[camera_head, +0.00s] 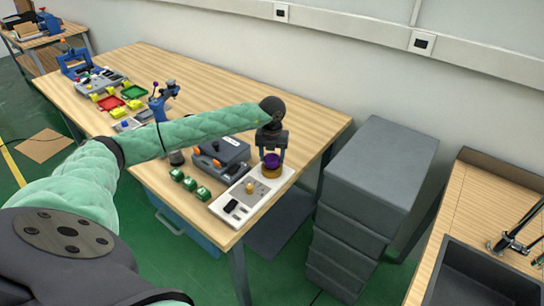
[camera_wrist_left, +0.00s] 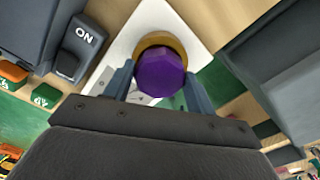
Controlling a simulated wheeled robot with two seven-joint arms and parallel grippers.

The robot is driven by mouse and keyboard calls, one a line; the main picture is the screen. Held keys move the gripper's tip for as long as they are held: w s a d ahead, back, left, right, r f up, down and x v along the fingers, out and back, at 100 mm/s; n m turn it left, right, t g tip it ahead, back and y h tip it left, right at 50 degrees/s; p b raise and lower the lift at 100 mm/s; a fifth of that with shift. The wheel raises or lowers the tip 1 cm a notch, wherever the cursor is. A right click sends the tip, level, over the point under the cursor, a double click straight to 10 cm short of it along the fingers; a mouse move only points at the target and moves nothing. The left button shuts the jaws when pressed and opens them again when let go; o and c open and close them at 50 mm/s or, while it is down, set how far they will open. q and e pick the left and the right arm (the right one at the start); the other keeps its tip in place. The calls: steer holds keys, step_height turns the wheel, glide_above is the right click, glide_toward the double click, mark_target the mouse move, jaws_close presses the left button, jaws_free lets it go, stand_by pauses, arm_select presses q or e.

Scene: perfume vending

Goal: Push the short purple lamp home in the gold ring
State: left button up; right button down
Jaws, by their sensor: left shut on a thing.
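The short purple lamp (camera_head: 271,160) stands upright over the gold ring (camera_head: 271,172) at the far end of a white panel (camera_head: 261,204). My left gripper (camera_head: 271,153) points down from above, its fingers on either side of the lamp, and is shut on it. In the left wrist view the lamp (camera_wrist_left: 159,75) lies between the two fingers, with part of the gold ring (camera_wrist_left: 166,41) showing around its far side. The lamp's lower end is hidden, so I cannot tell how deep it sits. My right gripper is in neither view.
A grey case (camera_head: 221,153) and several green blocks (camera_head: 190,184) lie left of the panel on the wooden table. A grey drawer cabinet (camera_head: 370,170) stands close to the table's right. Trays and blue tools (camera_head: 75,62) fill the table's far left.

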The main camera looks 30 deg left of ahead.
arm_select(q)
steer(key=shift+f, duration=0.1)
stand_by(0.5)
steer(key=o, duration=0.9)
steer(key=shift+o, duration=0.6)
steer(key=o, duration=0.3)
steer(key=shift+r+p, duration=0.75)
steer(key=shift+r, duration=2.75)
